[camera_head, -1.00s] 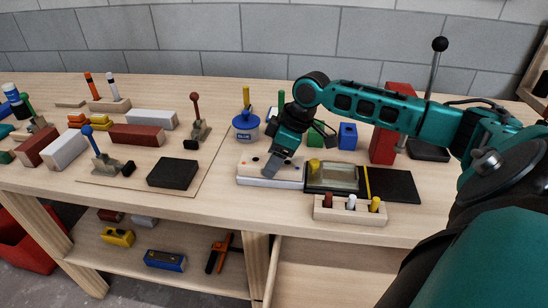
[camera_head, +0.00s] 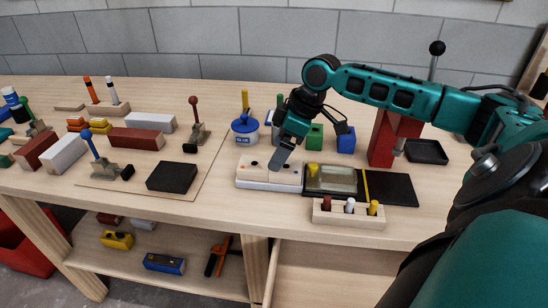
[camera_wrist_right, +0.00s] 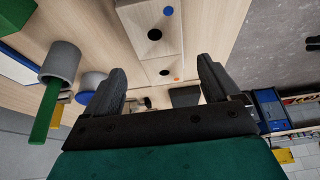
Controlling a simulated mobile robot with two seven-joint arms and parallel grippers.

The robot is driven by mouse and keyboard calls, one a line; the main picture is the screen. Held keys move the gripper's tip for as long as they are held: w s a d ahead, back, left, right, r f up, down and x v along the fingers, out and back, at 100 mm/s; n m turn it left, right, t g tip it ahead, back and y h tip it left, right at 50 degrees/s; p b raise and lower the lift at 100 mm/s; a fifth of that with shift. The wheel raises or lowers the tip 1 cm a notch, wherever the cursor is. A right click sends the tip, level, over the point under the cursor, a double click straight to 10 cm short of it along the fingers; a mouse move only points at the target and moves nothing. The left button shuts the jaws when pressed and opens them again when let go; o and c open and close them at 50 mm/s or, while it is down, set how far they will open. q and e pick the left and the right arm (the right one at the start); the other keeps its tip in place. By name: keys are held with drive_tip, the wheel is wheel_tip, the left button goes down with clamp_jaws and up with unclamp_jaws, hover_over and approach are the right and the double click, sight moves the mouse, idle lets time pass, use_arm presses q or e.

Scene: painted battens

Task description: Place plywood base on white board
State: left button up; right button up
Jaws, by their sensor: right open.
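The plywood base (camera_head: 256,170), a pale block with dark holes, lies on the white board (camera_head: 262,186) at the middle of the bench in the head view. The board shows as a white strip along the base's front edge. My right gripper (camera_head: 281,158) is just above the base's right part. In the right wrist view my right gripper (camera_wrist_right: 161,68) is open, with the plywood base (camera_wrist_right: 150,40) beyond and between its fingers. Its holes and blue and orange dots are visible there. Nothing is held between the fingers. My left gripper is not in view.
Right of the board are a clear-lidded box (camera_head: 330,179), a black mat (camera_head: 392,189) and a wooden holder with coloured pegs (camera_head: 348,215). A blue-and-white pot (camera_head: 245,130), a green block (camera_head: 314,137) and a blue block (camera_head: 346,139) stand behind. A black block (camera_head: 173,177) lies left.

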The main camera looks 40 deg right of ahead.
drive_tip(key=v, duration=0.7)
drive_tip(key=shift+r, duration=0.2)
drive_tip(key=shift+s, duration=0.1)
